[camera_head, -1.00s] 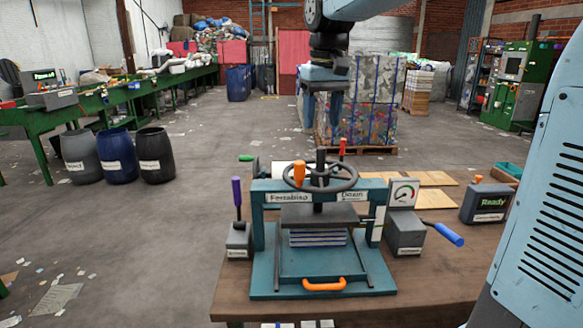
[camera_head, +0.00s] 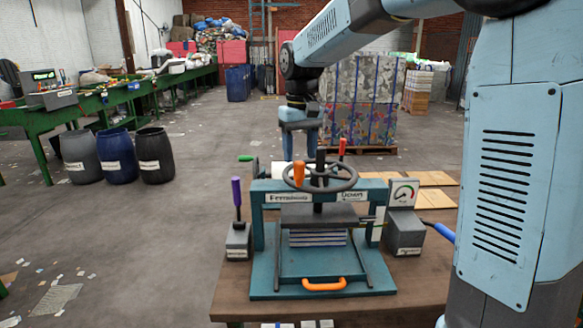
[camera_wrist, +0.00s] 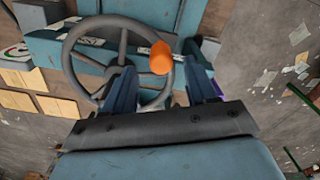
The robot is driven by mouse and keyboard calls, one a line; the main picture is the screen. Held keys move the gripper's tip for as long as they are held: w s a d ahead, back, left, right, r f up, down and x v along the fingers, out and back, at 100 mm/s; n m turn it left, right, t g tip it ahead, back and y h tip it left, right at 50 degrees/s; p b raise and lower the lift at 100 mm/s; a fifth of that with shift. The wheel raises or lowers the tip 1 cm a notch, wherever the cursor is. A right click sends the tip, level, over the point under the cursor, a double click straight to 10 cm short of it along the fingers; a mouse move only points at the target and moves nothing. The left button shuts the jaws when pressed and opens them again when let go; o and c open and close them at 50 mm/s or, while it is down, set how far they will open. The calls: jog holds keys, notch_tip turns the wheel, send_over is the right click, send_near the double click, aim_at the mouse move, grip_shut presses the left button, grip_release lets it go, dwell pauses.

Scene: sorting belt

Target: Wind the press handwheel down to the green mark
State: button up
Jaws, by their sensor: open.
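The teal press (camera_head: 262,285) stands on the bench, with a dark spoked handwheel (camera_head: 343,186) on top. An upright orange knob (camera_head: 299,174) sits on the wheel's rim, at the left in the head view. The dark pressing plate (camera_head: 318,214) is above a stack of sheets (camera_head: 318,238). I cannot make out the green mark. My gripper (camera_head: 300,153) is open and empty, pointing down above and behind the wheel. In the wrist view the fingers (camera_wrist: 162,72) are apart over the wheel (camera_wrist: 68,60), with the orange knob (camera_wrist: 160,58) showing between and beyond them.
A dial gauge (camera_head: 404,192) on a grey box stands right of the press. A purple-handled lever (camera_head: 237,195) stands on the left, and a red-handled one (camera_head: 342,147) behind. An orange handle (camera_head: 324,285) is at the front. Yellow boards (camera_head: 436,199) lie at the back right.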

aim_at(300, 162)
jog(key=shift+f, duration=2.35)
jog(key=shift+c, duration=0.3)
grip_shut()
